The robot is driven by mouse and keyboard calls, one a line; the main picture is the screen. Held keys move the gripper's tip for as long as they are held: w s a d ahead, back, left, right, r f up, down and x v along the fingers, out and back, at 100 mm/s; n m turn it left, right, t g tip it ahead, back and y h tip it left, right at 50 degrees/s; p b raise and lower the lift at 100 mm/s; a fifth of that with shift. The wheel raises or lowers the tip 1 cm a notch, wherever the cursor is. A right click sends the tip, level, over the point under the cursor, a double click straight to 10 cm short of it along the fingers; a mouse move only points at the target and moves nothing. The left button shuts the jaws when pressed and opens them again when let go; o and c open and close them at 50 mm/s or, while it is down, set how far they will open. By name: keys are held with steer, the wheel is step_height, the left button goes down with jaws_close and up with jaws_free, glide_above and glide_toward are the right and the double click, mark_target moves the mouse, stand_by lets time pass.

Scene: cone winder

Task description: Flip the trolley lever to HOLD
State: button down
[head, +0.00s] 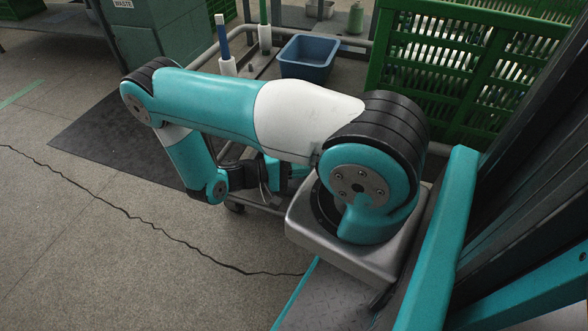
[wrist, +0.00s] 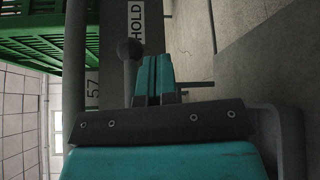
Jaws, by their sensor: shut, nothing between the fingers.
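In the wrist view a lever with a dark ball knob (wrist: 130,49) stands just left of my fingertips. Its lower shaft runs down beside the fingers. A white label reading HOLD (wrist: 136,22) is just beyond the knob, its text turned sideways. My gripper (wrist: 153,62) has its teal fingers together with nothing between them. Whether a finger touches the lever I cannot tell. In the head view the trolley (head: 262,208) is partly covered by my arm, and the lever is hidden there.
A blue bin (head: 307,57) and two white-based spindles, one blue (head: 223,40) and one green (head: 264,25), stand on the trolley. A green slatted crate (head: 470,55) is behind at right. A grey-green WASTE cabinet (head: 150,35) stands at back left. Open floor lies left.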

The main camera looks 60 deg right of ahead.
steer(key=shift+s+r, duration=0.1)
steer(key=shift+r, duration=0.3)
stand_by(0.3)
steer(key=w+a+f+b, duration=0.3)
steer(key=w+a+f, duration=0.2)
steer(key=w+a, duration=0.2)
steer(key=shift+w+a+f+b, duration=0.25)
steer(key=shift+w+a+b, duration=0.1)
steer(key=shift+a, duration=0.7)
